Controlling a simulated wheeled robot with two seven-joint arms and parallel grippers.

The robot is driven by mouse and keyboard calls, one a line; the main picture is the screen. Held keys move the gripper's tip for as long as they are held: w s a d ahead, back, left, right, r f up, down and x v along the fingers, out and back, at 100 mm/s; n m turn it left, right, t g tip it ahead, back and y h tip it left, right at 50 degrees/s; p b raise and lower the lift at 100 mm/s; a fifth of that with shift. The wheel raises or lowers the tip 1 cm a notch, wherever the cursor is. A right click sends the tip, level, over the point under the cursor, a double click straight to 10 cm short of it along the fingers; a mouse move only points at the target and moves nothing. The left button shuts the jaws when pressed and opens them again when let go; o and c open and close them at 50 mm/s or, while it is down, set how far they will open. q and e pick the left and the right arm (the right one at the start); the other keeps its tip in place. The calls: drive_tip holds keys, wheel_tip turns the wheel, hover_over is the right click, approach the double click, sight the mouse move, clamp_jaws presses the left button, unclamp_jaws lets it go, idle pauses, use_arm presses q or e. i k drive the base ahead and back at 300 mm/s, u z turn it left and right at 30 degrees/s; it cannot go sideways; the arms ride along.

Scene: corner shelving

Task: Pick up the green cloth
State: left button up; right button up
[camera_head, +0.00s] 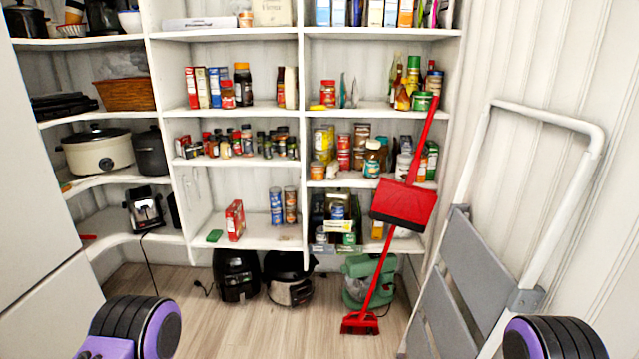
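A small flat green item, which looks like the green cloth (214,236), lies on the low shelf of the middle section, near its left end. It sits just left of a red box (235,220) and appears apart from it. It is too small to make out its folds. Neither of my grippers shows in the head view. Only black and purple parts of my arms show at the bottom left and bottom right corners.
A red broom and dustpan (404,203) lean against the right shelves. A grey and white step ladder (456,285) stands at the right. Black appliances (236,276) and a green mixer (357,283) stand beneath the low shelf. The wooden floor (235,335) in front is clear.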

sight(214, 236)
drive_tip(key=u, duration=0.05)
drive_tip(key=i, duration=1.9)
drive_tip(key=u, duration=1.35)
drive_tip(key=i, duration=1.35)
drive_tip(key=u, duration=0.9)
